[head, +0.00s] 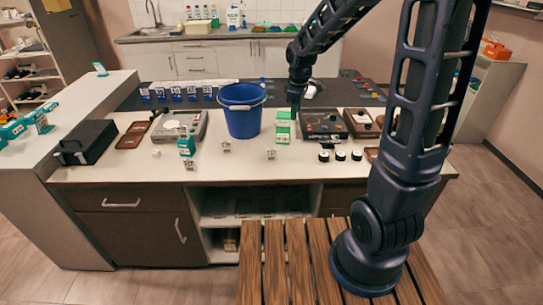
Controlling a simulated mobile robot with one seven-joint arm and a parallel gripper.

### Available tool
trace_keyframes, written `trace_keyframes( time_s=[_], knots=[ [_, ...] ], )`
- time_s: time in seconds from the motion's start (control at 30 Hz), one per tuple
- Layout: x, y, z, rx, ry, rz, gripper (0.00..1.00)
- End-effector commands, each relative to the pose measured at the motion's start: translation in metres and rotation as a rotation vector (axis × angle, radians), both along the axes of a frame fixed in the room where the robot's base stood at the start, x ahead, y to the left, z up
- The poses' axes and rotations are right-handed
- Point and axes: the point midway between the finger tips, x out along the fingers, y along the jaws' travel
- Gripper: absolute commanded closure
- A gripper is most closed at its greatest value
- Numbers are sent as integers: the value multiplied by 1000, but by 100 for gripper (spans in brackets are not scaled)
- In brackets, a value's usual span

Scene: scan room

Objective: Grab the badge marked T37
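No marking T37 can be read in the head view, so I cannot tell which thing is that badge. Several small blue-and-white tags (176,94) stand in a row on the dark rear surface, behind the counter. Small white pieces (226,146) stand along the counter's front, and a teal-and-white piece (186,145) stands left of the bucket. My gripper (293,106) points down just above or behind a green-and-white box (283,130) right of the bucket. Its fingers are too small and dark to show whether they are open or hold anything.
A blue bucket (243,118) stands mid-counter. A grey device (180,128) and a black box (84,142) are left; a dark device (323,124) and round black-and-white pieces (340,155) are right. A slatted wooden surface (275,265) is in front. The pale counter (120,173) has bare front strips.

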Motion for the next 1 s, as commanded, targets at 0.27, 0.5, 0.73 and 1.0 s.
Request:
trace_keyframes(
  time_s=[0.27, 0.5, 0.73, 1.0],
  knots=[
    [26, 53, -65, -28, 67, 255, 62],
    [35, 82, -103, -37, 99, 401, 62],
    [37, 88, -122, -39, 107, 434, 62],
    [37, 88, -158, -38, 106, 431, 62]
  ],
)
